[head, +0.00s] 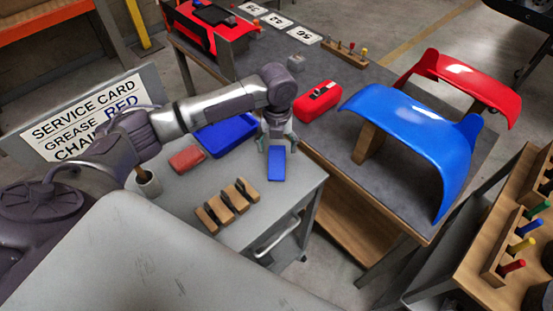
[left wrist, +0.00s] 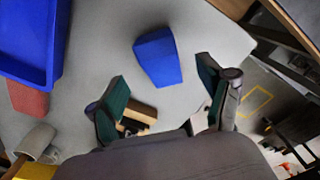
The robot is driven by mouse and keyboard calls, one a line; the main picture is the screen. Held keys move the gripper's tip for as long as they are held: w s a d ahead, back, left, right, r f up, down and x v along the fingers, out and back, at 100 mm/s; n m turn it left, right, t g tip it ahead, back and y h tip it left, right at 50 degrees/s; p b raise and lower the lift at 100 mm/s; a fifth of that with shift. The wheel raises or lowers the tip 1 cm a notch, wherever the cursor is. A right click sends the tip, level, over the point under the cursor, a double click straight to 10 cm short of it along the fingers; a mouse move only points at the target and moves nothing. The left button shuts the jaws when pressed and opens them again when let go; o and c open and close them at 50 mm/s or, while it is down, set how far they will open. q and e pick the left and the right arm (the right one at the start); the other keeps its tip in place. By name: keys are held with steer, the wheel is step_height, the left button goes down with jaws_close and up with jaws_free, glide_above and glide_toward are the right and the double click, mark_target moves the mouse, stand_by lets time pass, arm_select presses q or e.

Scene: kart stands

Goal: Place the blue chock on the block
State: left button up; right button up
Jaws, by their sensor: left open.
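The blue chock (head: 276,164) lies on the grey cart top (head: 297,181) near its right side. It also shows in the left wrist view (left wrist: 158,57), ahead of the fingertips. My left gripper (head: 276,142) is just behind and above the chock in the head view. Its green-padded fingers (left wrist: 162,85) are apart with nothing between them. A red block (head: 186,160) lies on the cart to the left, and it shows in the wrist view (left wrist: 27,98). A wooden block (head: 368,143) stands under the blue curved panel (head: 415,118). My right gripper is not in view.
A blue tray (head: 225,136) and a slotted wooden rack (head: 227,207) share the cart, with a small cup (head: 147,183) at left. The workbench behind holds a red case (head: 318,101). A wooden peg rack (head: 510,250) stands at far right.

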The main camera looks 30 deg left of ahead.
mark_target(277, 156)
arm_select(q)
steer(key=f, duration=0.1)
steer(key=p, duration=0.1)
steer(key=f, duration=0.1)
steer(key=shift+s+d+f+p, duration=0.15)
steer(key=shift+s+f+p, duration=0.1)
steer(key=shift+f+p, duration=0.1)
step_height(277, 156, down, 2)
steer(key=shift+w+f, duration=0.1)
steer(key=shift+f, duration=0.15)
steer(key=shift+c, duration=1)
steer(key=c, duration=1.1)
steer(key=shift+c, duration=0.6)
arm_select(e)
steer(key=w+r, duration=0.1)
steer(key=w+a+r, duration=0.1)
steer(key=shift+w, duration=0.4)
arm_select(q)
steer(key=shift+r, duration=0.15)
